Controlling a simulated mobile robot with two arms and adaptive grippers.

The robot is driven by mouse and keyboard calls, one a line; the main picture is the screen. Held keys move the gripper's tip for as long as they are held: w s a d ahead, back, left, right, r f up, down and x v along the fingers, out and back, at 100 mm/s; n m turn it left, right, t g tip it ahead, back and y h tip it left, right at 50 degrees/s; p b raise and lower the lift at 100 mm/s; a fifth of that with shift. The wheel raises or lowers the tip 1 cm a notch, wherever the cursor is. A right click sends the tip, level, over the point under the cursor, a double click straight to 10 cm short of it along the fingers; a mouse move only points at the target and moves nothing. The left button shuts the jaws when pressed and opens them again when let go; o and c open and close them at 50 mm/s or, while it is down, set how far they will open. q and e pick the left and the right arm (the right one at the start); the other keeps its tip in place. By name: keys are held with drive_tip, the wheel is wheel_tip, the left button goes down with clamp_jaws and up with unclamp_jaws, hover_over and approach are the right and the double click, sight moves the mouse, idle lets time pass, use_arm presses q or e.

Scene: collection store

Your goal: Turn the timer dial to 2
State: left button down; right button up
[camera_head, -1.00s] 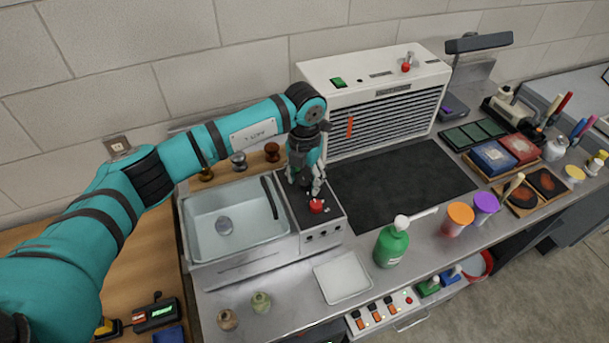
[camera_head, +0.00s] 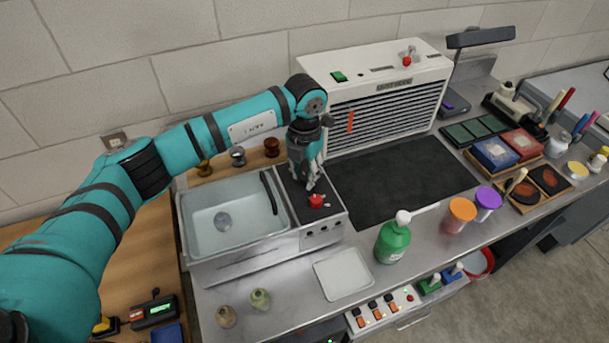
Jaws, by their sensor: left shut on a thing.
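My left gripper (camera_head: 310,184) reaches down onto the dark top panel (camera_head: 298,203) beside the sink-like basin. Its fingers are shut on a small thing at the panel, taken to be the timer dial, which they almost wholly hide. Its pointer and any numbers cannot be read. A red knob (camera_head: 316,201) stands on the same panel, just in front of the fingertips. The panel's metal front (camera_head: 322,235) carries several small dark controls. My right gripper is not in view.
The basin (camera_head: 225,222) with a black handle lies left of the panel. A white vented unit (camera_head: 372,80) stands behind a dark mat (camera_head: 400,180). A green bottle (camera_head: 392,243) and white tray (camera_head: 343,273) stand in front, to the right.

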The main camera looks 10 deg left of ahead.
sight(305, 176)
use_arm(q)
drive_tip(key=m+b, duration=0.4)
drive_tip(key=b, duration=0.1)
drive_tip(key=m+b, duration=0.3)
drive_tip(key=b, duration=0.1)
drive_tip(key=shift+f+m+b, duration=0.2)
drive_tip(key=shift+m+b, duration=0.2)
drive_tip(key=shift+r+m+b, duration=0.1)
drive_tip(key=shift+m+b, duration=0.75)
drive_tip(key=shift+m, duration=0.05)
drive_tip(key=shift+r+m+b, duration=0.1)
drive_tip(key=shift+m+b, duration=0.3)
drive_tip(key=shift+m, duration=0.2)
drive_tip(key=c, duration=1)
unclamp_jaws()
wheel_tip(305, 176, up, 12)
drive_tip(key=shift+r, duration=0.1)
